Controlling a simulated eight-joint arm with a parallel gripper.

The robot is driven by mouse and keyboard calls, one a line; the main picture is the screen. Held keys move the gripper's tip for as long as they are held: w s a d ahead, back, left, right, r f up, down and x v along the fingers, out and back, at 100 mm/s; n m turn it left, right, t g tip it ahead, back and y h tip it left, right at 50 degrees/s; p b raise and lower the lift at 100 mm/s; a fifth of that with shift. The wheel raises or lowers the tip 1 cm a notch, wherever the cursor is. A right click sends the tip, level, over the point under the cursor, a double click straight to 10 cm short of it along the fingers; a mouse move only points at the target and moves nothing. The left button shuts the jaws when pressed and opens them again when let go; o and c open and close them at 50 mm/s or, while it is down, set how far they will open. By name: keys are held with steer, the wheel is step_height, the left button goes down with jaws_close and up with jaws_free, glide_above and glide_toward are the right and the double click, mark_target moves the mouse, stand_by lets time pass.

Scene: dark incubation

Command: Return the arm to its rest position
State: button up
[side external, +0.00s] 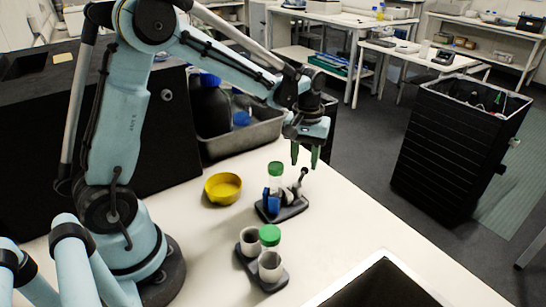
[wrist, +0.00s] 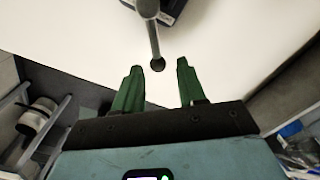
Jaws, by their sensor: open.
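My gripper (side external: 304,160) is open, fingers pointing down, above the rear dark holder (side external: 290,211) on the white table. It also shows in the wrist view (wrist: 159,72), its green fingers apart. A grey rod with a dark round tip (wrist: 154,40) appears between and beyond the fingertips there; I see no finger closed on it. The exact gap between rod and fingers is unclear.
A yellow dish (side external: 223,190) lies left of the rear holder. A grey bin (side external: 240,139) with bottles stands behind. A dark open box (side external: 384,283) is at front right.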

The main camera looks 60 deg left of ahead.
step_height(320, 180, down, 2)
steer(key=shift+f, duration=0.2)
steer(key=shift+w+d+r+m, duration=0.1)
steer(key=shift+w+d+m, duration=0.15)
steer(key=shift+m, duration=0.35)
steer(key=shift+w+d+m, duration=0.1)
steer(key=shift+d+m, duration=0.25)
steer(key=shift+m, duration=0.25)
